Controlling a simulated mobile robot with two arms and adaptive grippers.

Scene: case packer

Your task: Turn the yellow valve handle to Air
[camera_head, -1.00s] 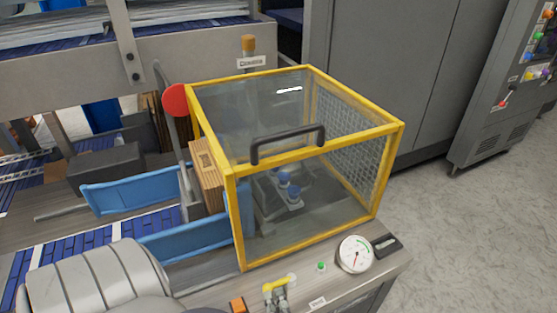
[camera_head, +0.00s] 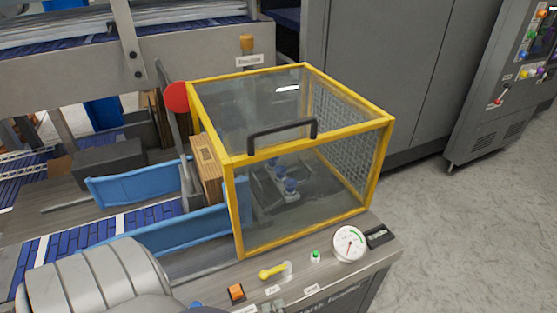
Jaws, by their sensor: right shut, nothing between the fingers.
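The yellow valve handle (camera_head: 270,273) is on the front control panel, below the yellow-framed guard. It points left, with its knob end slightly lower, and a pale round part is at its right end. A small white label (camera_head: 272,290) lies just below it; its print is too small to read surely. My right gripper (camera_head: 272,305) shows only as grey fingertips at the bottom edge, shut and empty. It is below the handle and label, apart from the handle in the picture. The left gripper is not in view.
The clear guard box (camera_head: 300,150) with a black handle stands behind the panel. An orange button (camera_head: 236,292), a green button (camera_head: 315,256), a round gauge (camera_head: 349,243) and a black display (camera_head: 380,236) are close around the valve. Open floor lies to the right.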

